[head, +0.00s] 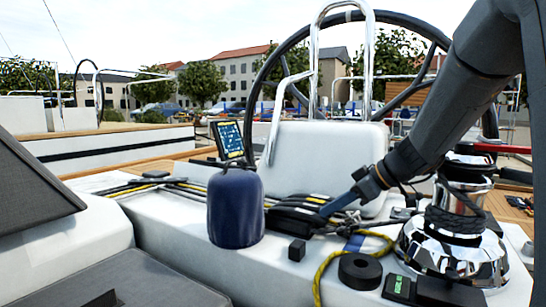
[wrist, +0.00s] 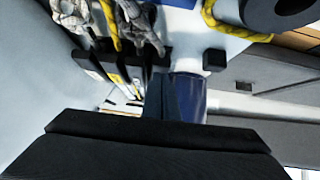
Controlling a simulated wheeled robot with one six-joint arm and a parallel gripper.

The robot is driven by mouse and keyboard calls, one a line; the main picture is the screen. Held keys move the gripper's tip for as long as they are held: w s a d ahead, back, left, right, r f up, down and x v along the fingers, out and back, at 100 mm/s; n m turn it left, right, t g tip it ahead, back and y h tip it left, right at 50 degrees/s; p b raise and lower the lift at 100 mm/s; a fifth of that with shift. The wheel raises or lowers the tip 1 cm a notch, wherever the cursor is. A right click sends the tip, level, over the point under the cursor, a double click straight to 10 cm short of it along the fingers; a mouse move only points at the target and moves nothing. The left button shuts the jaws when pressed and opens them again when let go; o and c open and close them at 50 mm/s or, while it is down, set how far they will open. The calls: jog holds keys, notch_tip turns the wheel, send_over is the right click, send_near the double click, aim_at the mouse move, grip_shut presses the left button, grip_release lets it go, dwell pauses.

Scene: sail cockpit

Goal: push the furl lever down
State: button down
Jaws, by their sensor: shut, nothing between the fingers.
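A bank of black rope-clutch levers (head: 298,207) sits on the white cockpit moulding, left of the winch. It also shows in the wrist view (wrist: 112,66), with ropes running through it. I cannot tell which lever is the furl lever, since no label is readable. My gripper (head: 326,212) reaches down from the upper right, its tips at the right end of the bank. In the wrist view my gripper (wrist: 160,80) is shut and empty, its fingers close beside the levers. Whether they touch a lever is unclear. The fingers hide part of the bank.
A navy cylindrical bag (head: 236,207) stands just left of the levers. A chrome winch (head: 455,240) stands to the right. A yellow rope (head: 324,262), a black tape roll (head: 360,270) and a small black block (head: 297,250) lie in front. A steering wheel (head: 262,75) rises behind.

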notch_tip(320, 180, up, 10)
jog(key=p, duration=0.2)
dwell(0.3)
jog(key=s+a+f+m+g+h, duration=0.2)
jog(key=s+a+f+g, duration=0.1)
jog(key=s+a+f, duration=0.65)
jog(key=s+a+f+m+g+h, duration=0.25)
jog(key=s+a+f, duration=0.3)
jog(key=s, duration=0.65)
jog(key=s+f+h, duration=0.1)
jog(key=s, duration=0.2)
jog(key=s+f+m, duration=0.1)
jog(key=s+f, duration=0.1)
jog(key=s, duration=0.2)
jog(key=s+f+h, duration=0.1)
jog(key=s+f, duration=0.1)
jog(key=s, duration=0.1)
jog(key=shift+s+f+m+h, duration=0.1)
jog(key=shift+s+m+h, duration=0.25)
jog(key=shift+s+d+r+p, duration=0.15)
jog(key=shift+d+r+p, duration=0.05)
jog(key=shift+p, duration=0.15)
jog(key=d+r+m+p, duration=0.4)
jog(key=d+r+p, duration=0.9)
jog(key=p, duration=0.9)
notch_tip(320, 180, up, 3)
jog(key=shift+s+f+m+h, duration=0.1)
jog(key=shift+s+m+h, duration=0.25)
jog(key=shift+m+h, duration=0.05)
